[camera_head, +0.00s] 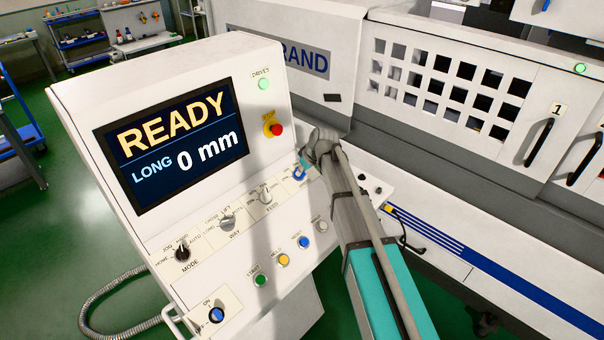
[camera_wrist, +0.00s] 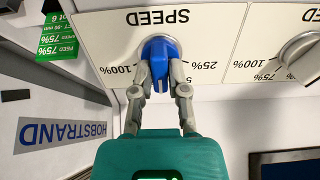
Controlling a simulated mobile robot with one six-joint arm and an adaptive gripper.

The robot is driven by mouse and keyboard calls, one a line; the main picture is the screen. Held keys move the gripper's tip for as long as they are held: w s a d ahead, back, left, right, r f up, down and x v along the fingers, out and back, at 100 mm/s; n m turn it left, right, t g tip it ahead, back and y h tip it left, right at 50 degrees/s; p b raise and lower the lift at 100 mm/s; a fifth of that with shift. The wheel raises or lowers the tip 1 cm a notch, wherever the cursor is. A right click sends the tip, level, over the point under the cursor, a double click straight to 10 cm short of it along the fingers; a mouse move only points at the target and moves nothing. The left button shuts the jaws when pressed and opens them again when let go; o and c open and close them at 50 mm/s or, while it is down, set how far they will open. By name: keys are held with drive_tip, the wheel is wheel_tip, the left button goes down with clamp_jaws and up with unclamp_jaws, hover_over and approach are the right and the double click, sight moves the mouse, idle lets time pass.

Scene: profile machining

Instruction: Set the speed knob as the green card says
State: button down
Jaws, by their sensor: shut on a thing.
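The blue speed knob (camera_wrist: 161,52) sits under the upside-down SPEED label in the wrist view, between a 100% mark at its left and a 25% mark at its right. My gripper (camera_wrist: 166,85) is shut on it, with one grey finger on each side. In the head view the knob (camera_head: 298,174) shows as a bit of blue beside my gripper (camera_head: 303,166), mostly hidden. The green card (camera_wrist: 58,38) is at the upper left of the wrist view, partly cut off, with small lines that include 75%.
The grey feed knob (camera_head: 265,196) is close to the speed knob, with the way knob (camera_head: 227,223) and mode knob (camera_head: 182,253) further left. A red stop button (camera_head: 277,130) is above. Coloured push buttons (camera_head: 283,260) line the lower panel. The screen (camera_head: 172,144) reads READY, LONG 0 mm.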

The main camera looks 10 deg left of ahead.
drive_tip(key=shift+s, duration=0.15)
drive_tip(key=m, duration=0.4)
drive_tip(key=c, duration=0.5)
unclamp_jaws()
drive_tip(key=shift+p+v, duration=3.15)
drive_tip(key=shift+v, duration=0.35)
